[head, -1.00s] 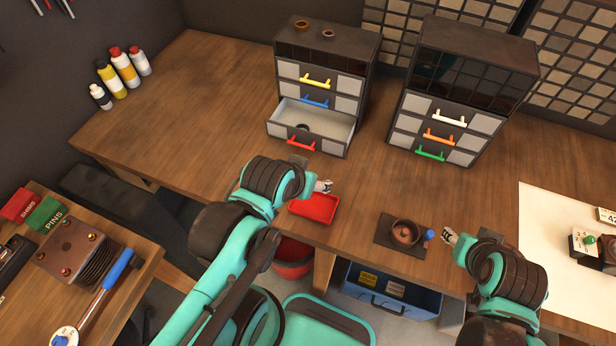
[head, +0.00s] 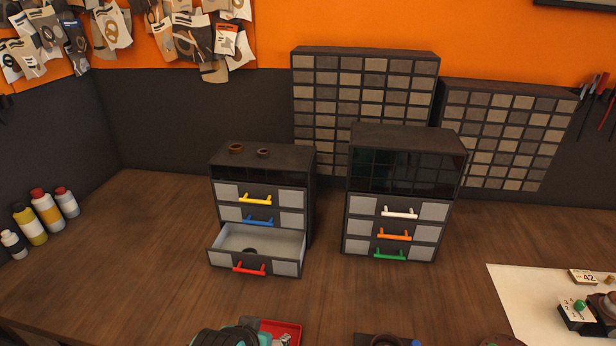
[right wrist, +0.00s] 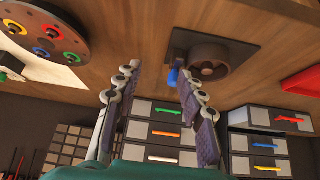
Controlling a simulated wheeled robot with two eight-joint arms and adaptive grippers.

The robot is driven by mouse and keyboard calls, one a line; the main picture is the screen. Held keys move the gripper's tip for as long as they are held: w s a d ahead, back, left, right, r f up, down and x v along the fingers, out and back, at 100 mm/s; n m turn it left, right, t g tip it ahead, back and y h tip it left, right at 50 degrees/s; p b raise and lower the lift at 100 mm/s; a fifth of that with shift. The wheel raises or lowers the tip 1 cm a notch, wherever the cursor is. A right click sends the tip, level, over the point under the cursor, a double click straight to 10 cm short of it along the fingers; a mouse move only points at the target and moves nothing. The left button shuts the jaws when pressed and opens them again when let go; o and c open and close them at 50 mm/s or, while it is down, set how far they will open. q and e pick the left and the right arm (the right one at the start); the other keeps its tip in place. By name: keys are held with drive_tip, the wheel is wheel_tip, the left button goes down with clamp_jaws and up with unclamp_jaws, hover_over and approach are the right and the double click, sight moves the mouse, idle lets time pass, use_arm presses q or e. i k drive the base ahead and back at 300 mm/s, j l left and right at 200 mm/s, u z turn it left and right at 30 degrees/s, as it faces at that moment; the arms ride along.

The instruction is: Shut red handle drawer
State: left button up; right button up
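The drawer with the red handle (head: 249,269) is the lowest of the left cabinet (head: 264,158). It is pulled out, with a small dark ring (head: 250,251) inside. The red handle also shows in the right wrist view (right wrist: 289,119), which is upside down. My left gripper (head: 281,339) is only partly visible at the bottom edge of the head view, in front of the drawer by the red tray; its fingers are too cut off to read. My right gripper (right wrist: 156,73) has its fingers spread apart with nothing between them, clear of the drawer.
A red tray (head: 285,328) lies in front of the open drawer. A second cabinet (head: 405,150) stands to the right with its drawers shut. A brown cup (right wrist: 207,60) sits on a dark mat. Bottles stand at the left; bare tabletop lies between.

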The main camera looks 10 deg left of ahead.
sight(258, 250)
drive_tip(key=j+u, duration=0.1)
drive_tip(key=u, duration=0.35)
drive_tip(key=j+u, duration=0.1)
drive_tip(key=u, duration=0.3)
